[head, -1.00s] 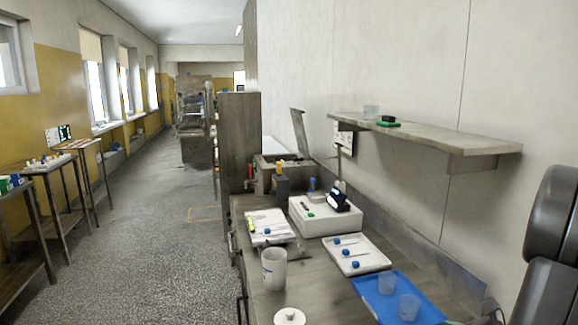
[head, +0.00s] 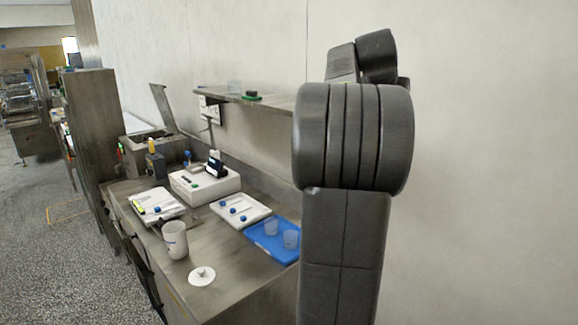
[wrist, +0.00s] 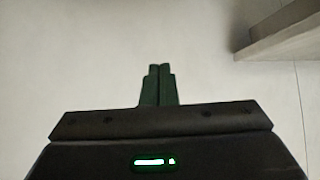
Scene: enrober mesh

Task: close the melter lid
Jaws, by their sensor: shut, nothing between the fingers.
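The melter (head: 178,149) looks like a grey metal box at the far end of the bench. Its lid (head: 162,107) stands raised and tilted at the back, by the wall. My gripper (wrist: 160,70) shows in the wrist view, its two fingers together with nothing between them. It points at the bare wall, away from the melter, and neither melter nor lid is in that view. In the head view my arm stands at the right, and the gripper cannot be made out there.
A wall shelf (head: 272,103) juts out above the bench; a shelf edge (wrist: 285,32) also shows in the wrist view. The bench holds a white box (head: 207,187), a mug (head: 175,242), a white lid (head: 202,275), a white tray (head: 256,210) and a blue tray (head: 268,249). The floor at left is open.

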